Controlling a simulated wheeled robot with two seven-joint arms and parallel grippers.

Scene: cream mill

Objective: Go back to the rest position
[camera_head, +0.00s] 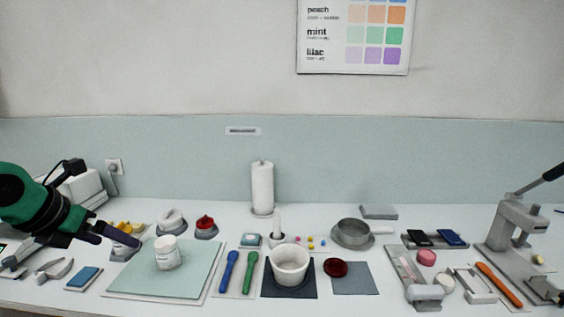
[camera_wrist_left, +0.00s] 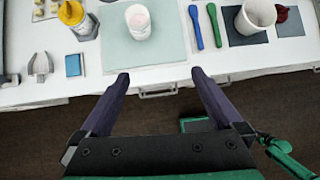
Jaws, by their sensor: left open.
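My left gripper (camera_head: 112,238) comes in from the left in the head view, above the left part of the bench. In the left wrist view its two dark fingers (camera_wrist_left: 158,78) are spread apart with nothing between them, in front of the bench edge. A white jar (camera_head: 167,253) stands upright on the pale green mat (camera_head: 190,280), to the right of the gripper and apart from it. The jar also shows in the left wrist view (camera_wrist_left: 138,22).
A blue block (camera_head: 84,278) lies left of the mat. A paper roll (camera_head: 262,187) stands at the back.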

